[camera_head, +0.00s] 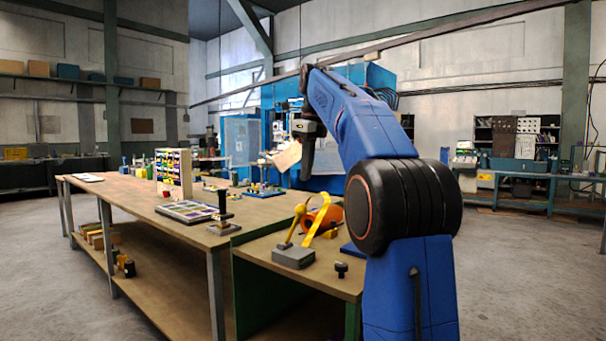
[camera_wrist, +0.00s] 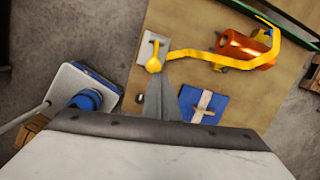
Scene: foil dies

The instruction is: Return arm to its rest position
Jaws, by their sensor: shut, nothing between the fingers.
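My arm's blue links rise at the right of the head view and bend over at the top. My gripper (camera_head: 306,172) hangs from them, pointing down, above the level of the bench and apart from the things on it. It is shut and empty. In the wrist view, a grey tapered shape (camera_wrist: 168,98) reaches up from the bottom edge; I cannot tell surely whether it is my fingers. A pale sheet-like piece (camera_head: 287,157) shows beside my gripper in the head view; I cannot tell whether it touches it.
The near bench end (camera_head: 262,252) holds a grey block (camera_head: 293,257) with a yellow handle, a yellow strip (camera_head: 317,222), an orange roll (camera_head: 330,213) and a small black knob (camera_head: 341,268). A long wooden bench (camera_head: 135,203) extends left. Open concrete floor lies at right.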

